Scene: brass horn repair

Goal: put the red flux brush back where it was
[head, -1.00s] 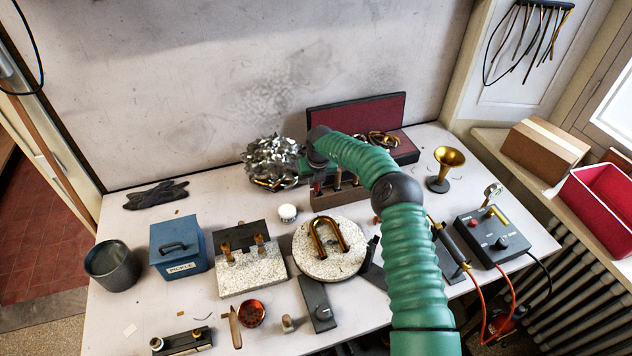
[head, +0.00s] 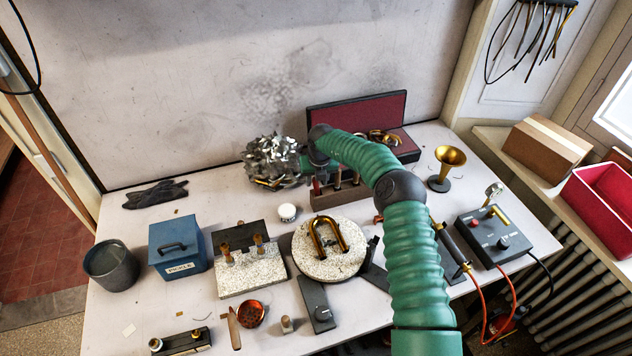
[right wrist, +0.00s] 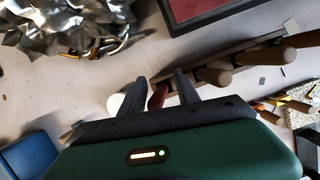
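The red flux brush shows as a red handle (right wrist: 158,97) in the right wrist view, at the near end of a wooden rack (right wrist: 238,50). In the head view its red handle (head: 316,187) is at the left end of the rack (head: 325,200). My right gripper (right wrist: 160,78) has its two dark fingers spread on either side of the handle, with gaps visible. The brush's lower part is hidden, so I cannot tell how deep it sits. My left gripper is not in view.
Other wooden handles (right wrist: 215,75) stand along the rack. Crumpled metal wool (head: 271,160) lies just left of it, and a red-lined case (head: 358,112) is behind. A white jar (head: 287,212) and a round block (head: 330,262) with a brass bend are in front.

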